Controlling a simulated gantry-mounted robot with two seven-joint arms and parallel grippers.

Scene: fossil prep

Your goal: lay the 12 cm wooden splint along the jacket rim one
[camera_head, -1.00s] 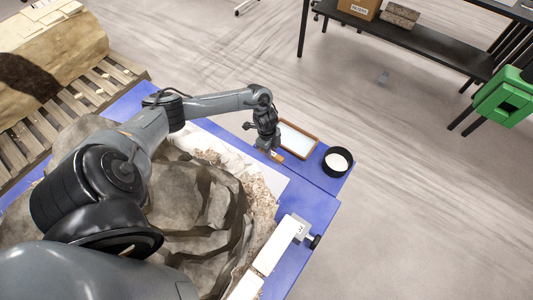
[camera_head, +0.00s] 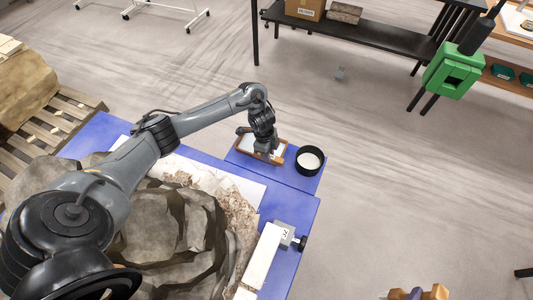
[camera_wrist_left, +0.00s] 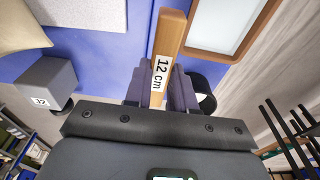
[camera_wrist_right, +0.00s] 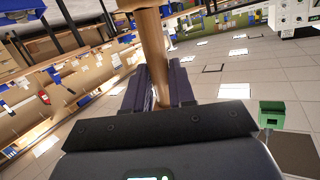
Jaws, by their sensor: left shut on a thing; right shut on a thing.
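My left gripper (camera_head: 264,157) is shut on the wooden splint (camera_wrist_left: 170,40), an orange-brown strip labelled "12 cm" in the left wrist view. In the head view this gripper is over the wood-framed tray (camera_head: 245,143); whether it touches the tray is unclear. My right gripper (camera_wrist_right: 159,88) is shut on a round wooden piece (camera_wrist_right: 150,30), whose far end is cut off. Wood and dark fingertips show at the head view's bottom edge. The large grey-brown jacketed block (camera_head: 150,235) lies left of the tray, partly hidden by my left arm. I cannot tell which edge is rim one.
A black bowl of white material (camera_head: 309,160) stands right of the tray on the blue table (camera_head: 300,215). A pale board (camera_head: 262,255) and a grey clamp block (camera_head: 284,233) lie along the near right edge. Open floor lies to the right.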

